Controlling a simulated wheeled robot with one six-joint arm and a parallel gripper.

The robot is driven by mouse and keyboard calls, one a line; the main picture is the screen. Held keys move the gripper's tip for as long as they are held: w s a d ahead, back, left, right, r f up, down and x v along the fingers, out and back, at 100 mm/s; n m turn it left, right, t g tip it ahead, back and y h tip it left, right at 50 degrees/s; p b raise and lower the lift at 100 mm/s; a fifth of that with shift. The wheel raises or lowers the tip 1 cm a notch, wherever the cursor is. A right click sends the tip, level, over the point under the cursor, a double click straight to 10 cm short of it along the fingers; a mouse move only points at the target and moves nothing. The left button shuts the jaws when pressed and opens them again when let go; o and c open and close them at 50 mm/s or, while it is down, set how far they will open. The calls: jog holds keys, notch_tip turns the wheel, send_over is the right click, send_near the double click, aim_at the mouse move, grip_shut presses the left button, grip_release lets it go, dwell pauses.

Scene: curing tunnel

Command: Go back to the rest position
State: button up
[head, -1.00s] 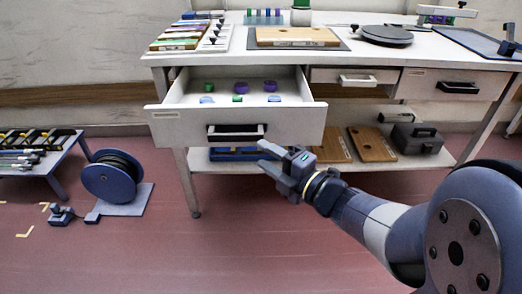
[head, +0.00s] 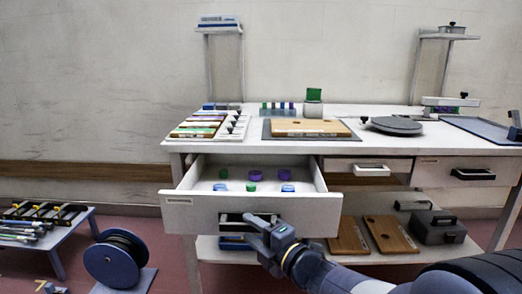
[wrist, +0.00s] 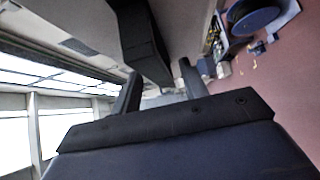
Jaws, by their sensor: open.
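My gripper (head: 262,230) is in front of the open drawer (head: 190,212) of the white workbench, at the height of its dark handle (head: 236,219). In the head view it overlaps the right part of the handle. In the wrist view my gripper (wrist: 160,92) has its two dark fingers apart, with a dark bar that looks like the handle (wrist: 138,42) just beyond and between them. I cannot tell whether they touch. The drawer holds several small blue, green and purple caps.
A wooden board (head: 305,128) and a round dark plate (head: 396,125) lie on the bench top. A grey case (head: 438,228) and wooden boards (head: 390,235) are on the lower shelf. A cable reel (head: 118,260) stands on the floor at left. Floor between it and the bench is clear.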

jog(key=shift+x, duration=1.05)
jog(key=shift+w+r, duration=0.1)
jog(key=shift+w, duration=0.3)
